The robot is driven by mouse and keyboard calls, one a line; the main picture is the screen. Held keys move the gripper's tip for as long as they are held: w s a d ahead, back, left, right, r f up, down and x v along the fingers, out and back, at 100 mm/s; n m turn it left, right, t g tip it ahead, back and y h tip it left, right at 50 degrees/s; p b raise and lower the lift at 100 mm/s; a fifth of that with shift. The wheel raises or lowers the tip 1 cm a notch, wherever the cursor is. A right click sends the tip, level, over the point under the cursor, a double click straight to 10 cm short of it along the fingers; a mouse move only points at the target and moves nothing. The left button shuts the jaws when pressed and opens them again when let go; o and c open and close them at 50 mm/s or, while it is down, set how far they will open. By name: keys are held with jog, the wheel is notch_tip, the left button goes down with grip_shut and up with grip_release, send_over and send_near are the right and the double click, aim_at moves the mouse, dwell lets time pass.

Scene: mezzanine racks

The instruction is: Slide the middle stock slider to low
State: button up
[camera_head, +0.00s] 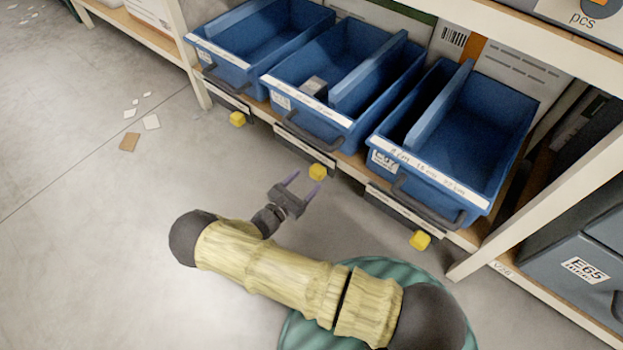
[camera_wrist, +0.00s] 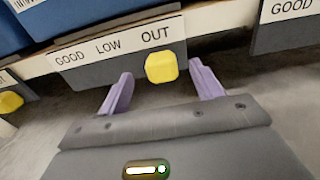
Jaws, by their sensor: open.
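The middle stock slider is a yellow knob (camera_head: 318,172) on the dark strip below the middle blue bin. In the wrist view this knob (camera_wrist: 161,67) sits under the word OUT, at the right end of a label plate (camera_wrist: 108,45) reading GOOD, LOW, OUT from left to right. My gripper (camera_head: 303,184) is open and empty, just in front of the knob. In the wrist view the purple fingers of my gripper (camera_wrist: 161,80) stand on either side of the knob, with gaps showing; whether the tips reach past its front face I cannot tell.
Other yellow knobs sit under the left bin (camera_head: 237,118) and right bin (camera_head: 420,240). Bin handles, such as the middle one (camera_head: 303,137), jut out just above the strips. A rack post (camera_head: 545,210) stands at right. The floor (camera_head: 90,230) at left is open, with paper scraps.

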aim_at(313, 174)
jog(key=shift+b+x, duration=0.55)
jog(key=shift+x, duration=1.25)
jog(key=shift+c, duration=0.3)
